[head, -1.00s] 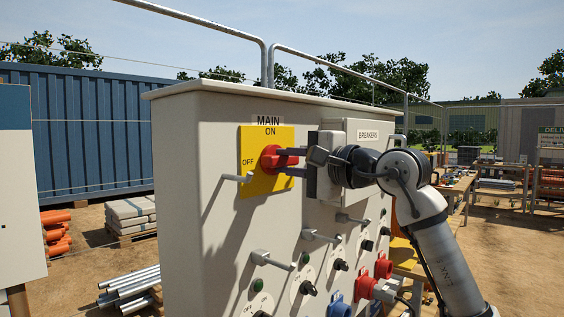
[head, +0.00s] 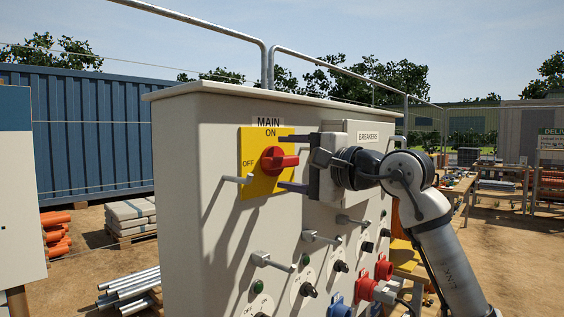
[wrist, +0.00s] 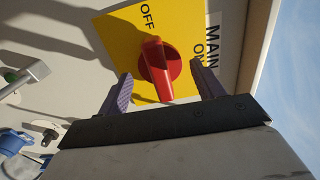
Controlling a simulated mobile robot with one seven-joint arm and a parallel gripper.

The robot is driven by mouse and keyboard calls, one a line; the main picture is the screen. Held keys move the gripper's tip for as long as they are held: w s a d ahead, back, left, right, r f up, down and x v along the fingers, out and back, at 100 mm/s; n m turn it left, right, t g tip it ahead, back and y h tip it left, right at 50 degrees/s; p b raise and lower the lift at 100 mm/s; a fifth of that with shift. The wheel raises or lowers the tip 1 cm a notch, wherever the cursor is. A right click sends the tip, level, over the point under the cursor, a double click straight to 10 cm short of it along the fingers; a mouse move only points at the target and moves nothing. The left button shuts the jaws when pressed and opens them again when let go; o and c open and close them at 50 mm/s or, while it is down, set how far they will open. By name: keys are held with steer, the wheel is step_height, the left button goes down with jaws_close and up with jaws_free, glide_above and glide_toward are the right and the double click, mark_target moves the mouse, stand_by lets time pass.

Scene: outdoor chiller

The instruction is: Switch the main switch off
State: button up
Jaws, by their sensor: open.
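The main switch is a red rotary knob (head: 277,161) on a yellow plate (head: 250,186) with ON at the top and OFF at the left. Its handle lies level, in line with OFF, with its long end pointing right. In the wrist view the red knob (wrist: 158,66) has a small pale mark on the side facing OFF. My gripper (head: 283,163) is open, one finger above the handle and one below, both apart from it. In the wrist view my gripper (wrist: 161,71) shows the handle between its spread fingers with gaps on both sides.
A breaker box (head: 366,150) stands out from the cabinet (head: 184,170) just behind my gripper. Grey levers (head: 272,262), black knobs and red and blue sockets (head: 340,306) stick out below. Open air lies above the cabinet.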

steer(key=v, duration=0.6)
steer(key=shift+s+d+b, duration=0.2)
steer(key=shift+d+b, duration=0.05)
steer(key=shift+b, duration=0.1)
